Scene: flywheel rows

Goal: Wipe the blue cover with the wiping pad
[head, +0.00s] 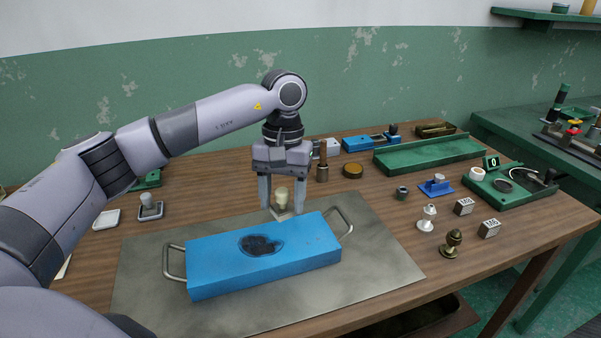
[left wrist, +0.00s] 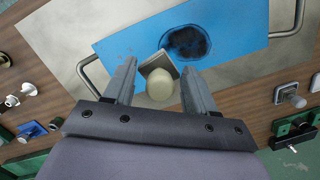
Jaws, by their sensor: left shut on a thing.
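The blue cover (head: 215,276) lies on a grey sheet on the table, with a metal loop handle at each end. A dark stain (head: 260,245) is on its top; it also shows in the left wrist view (left wrist: 187,42). My left gripper (head: 283,203) points down at the cover's far edge, shut on the pale round knob of the wiping pad (left wrist: 158,68). The pad's grey plate is at the cover's far edge, beside the stain and apart from it. I cannot tell if it touches the cover. My right gripper is not in view.
The grey sheet (head: 375,270) is bare around the cover. A knobbed block (head: 151,208) and a white dish (head: 106,219) stand at the left. Metal knobs (head: 427,217), marked blocks (head: 464,207) and green trays (head: 428,152) stand at the right and back.

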